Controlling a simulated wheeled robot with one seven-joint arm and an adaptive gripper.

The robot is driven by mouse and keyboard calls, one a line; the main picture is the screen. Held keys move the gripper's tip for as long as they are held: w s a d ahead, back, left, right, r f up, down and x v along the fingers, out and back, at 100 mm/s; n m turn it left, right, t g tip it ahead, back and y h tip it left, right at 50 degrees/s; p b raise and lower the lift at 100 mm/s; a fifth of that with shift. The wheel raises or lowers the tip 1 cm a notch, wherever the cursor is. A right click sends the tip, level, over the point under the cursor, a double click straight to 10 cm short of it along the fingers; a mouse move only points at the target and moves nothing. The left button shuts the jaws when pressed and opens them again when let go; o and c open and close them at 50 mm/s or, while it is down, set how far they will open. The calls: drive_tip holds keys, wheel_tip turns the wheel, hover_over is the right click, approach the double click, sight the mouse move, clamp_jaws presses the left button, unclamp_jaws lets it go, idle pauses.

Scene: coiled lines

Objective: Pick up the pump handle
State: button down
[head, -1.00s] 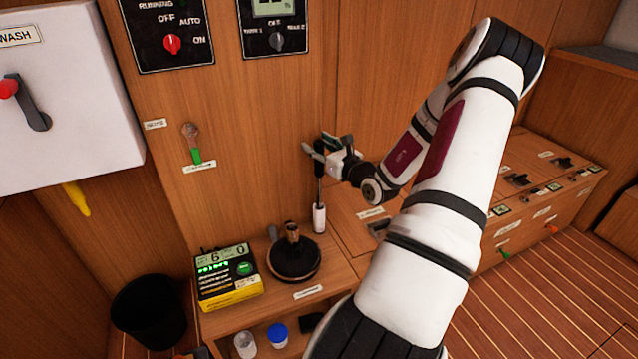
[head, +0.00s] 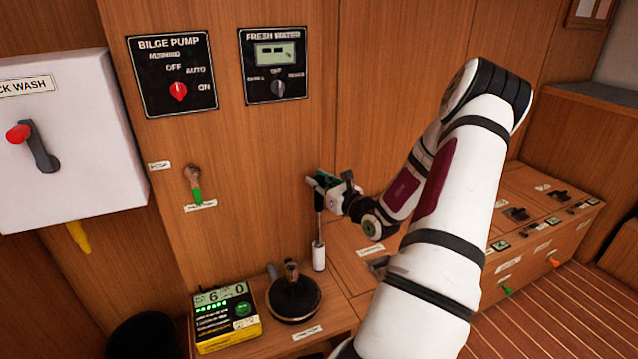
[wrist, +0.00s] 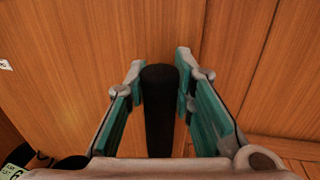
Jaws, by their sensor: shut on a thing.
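The pump handle appears to be the slim upright rod with a black upper part and a white lower end (head: 318,257). It stands at the back of the wooden ledge, right of the round black pump base (head: 292,302); I cannot tell whether its foot touches the ledge. My gripper (head: 322,185) is shut on the rod's top end. In the wrist view, the black rod (wrist: 160,115) lies between the two green-padded fingers of my gripper (wrist: 160,85). The rod's lower end is hidden there.
A yellow and black meter (head: 226,320) sits left of the pump base. A small lever (head: 194,185) and switch panels (head: 172,75) are on the wooden wall behind. A white box (head: 70,130) juts out at left. A console with switches (head: 540,225) stands at right.

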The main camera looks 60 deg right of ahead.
wheel_tip(320, 180, up, 10)
drive_tip(key=p, duration=0.7)
drive_tip(key=shift+r, duration=0.15)
drive_tip(key=w+a+p+v, duration=0.1)
drive_tip(key=a+v, duration=0.3)
drive_tip(key=v, duration=1.5)
drive_tip(key=shift+f+p, duration=0.35)
drive_tip(key=shift+p, duration=0.45)
drive_tip(key=shift+w+r, duration=0.1)
drive_tip(key=shift+r+p, duration=0.4)
drive_tip(key=shift+r, duration=0.1)
